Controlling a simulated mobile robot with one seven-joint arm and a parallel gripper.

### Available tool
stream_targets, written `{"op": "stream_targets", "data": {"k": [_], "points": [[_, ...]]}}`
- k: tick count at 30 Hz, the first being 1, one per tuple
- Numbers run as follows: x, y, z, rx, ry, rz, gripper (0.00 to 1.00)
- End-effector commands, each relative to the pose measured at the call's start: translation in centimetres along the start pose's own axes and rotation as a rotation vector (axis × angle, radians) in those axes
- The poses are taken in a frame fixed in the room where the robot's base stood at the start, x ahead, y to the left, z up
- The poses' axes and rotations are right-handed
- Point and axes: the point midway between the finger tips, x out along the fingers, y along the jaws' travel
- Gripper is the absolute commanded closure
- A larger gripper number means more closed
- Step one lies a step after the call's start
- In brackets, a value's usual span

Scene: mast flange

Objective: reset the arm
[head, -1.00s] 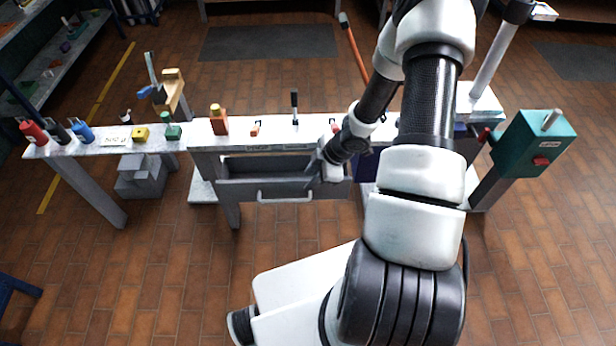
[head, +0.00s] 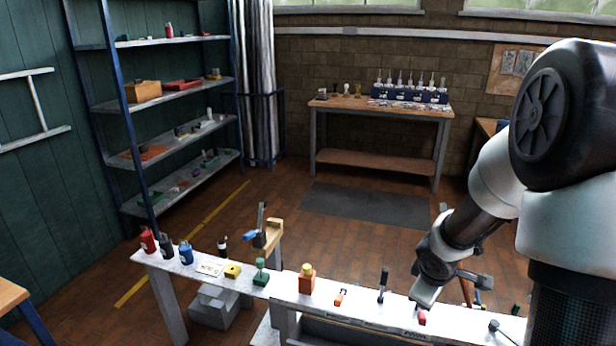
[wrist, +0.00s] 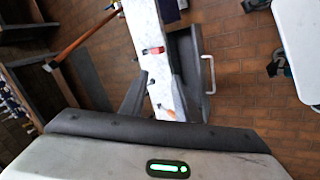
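My gripper (head: 428,292) is in the right part of the head view, in front of or over the right part of the narrow white bench (head: 210,268). My white and black arm reaches down to it from the right edge. In the wrist view the gripper's pale body with a green light fills the bottom. A dark finger stands left of the bench top (wrist: 146,32), with a gap beside it and nothing seen held. The other finger is hard to separate from the grey drawer (wrist: 187,62), which stands open with its handle showing.
On the bench are red, black and blue bottles (head: 167,247), a yellow block (head: 232,271), a green piece (head: 261,272), an orange bottle (head: 307,280) and a dark upright handle (head: 383,285). Shelves (head: 165,88) stand behind left, a wooden table (head: 380,108) at the back.

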Motion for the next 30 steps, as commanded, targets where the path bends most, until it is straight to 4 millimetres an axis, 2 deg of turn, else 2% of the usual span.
{"op": "stream_targets", "data": {"k": [1,3,6,8,12,15,18,21,25,30], "points": [[-4.3,1.4,-0.3,0.058,-0.018,0.045,0.71],[-8.8,1.9,0.0,0.153,-0.045,0.079,0.71],[-15.1,1.5,0.4,0.294,-0.060,0.104,0.71],[-18.6,0.6,0.6,0.379,-0.058,0.104,0.71],[-25.9,-2.6,1.1,0.581,-0.016,0.060,0.71],[-30.0,-5.2,1.0,0.713,0.040,-0.003,0.71],[-33.0,-7.6,0.8,0.808,0.094,-0.075,0.71],[-34.8,-9.4,0.6,0.864,0.133,-0.135,0.71],[-35.8,-10.6,0.4,0.896,0.155,-0.175,0.71],[-35.9,-10.8,0.4,0.900,0.157,-0.181,0.71]]}}
